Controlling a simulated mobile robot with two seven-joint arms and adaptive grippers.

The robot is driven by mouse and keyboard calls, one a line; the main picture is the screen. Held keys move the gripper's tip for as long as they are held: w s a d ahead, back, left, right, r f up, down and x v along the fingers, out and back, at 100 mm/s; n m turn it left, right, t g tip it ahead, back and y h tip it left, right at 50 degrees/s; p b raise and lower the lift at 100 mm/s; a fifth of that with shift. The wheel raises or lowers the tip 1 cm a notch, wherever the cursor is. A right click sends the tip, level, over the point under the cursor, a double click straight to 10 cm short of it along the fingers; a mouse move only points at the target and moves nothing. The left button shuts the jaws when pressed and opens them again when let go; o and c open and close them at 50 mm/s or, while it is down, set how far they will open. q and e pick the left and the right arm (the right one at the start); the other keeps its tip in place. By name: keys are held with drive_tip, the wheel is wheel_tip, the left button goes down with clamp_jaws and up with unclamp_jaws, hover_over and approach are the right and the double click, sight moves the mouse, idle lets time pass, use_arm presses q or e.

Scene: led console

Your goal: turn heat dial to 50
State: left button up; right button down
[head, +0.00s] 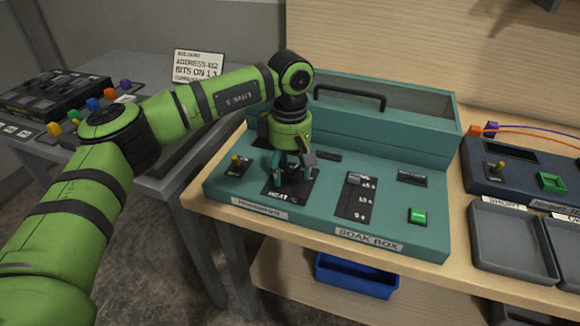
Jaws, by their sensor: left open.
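The teal soak box console (318,231) stands on the wooden bench. Its heat dial sits on a black plate (275,188) marked HEAT, left of the middle of the sloped panel. My left gripper (293,178) points down over that plate with its fingers apart. The fingers are around or just above the dial; I cannot tell whether they touch it. The dial itself is mostly hidden by the gripper, and its setting cannot be read. My right gripper is not in view.
On the same panel are a yellow-tipped toggle (236,162), a slider (355,179) and a green button (417,216). A lidded box with a black handle (350,92) rises behind. Grey trays (512,243) and a dark console (520,178) stand to the right.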

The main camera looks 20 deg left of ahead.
use_arm(q)
drive_tip(key=shift+d+r, duration=0.15)
drive_tip(key=shift+r, duration=0.3)
wheel_tip(320, 180, up, 11)
idle(0.5)
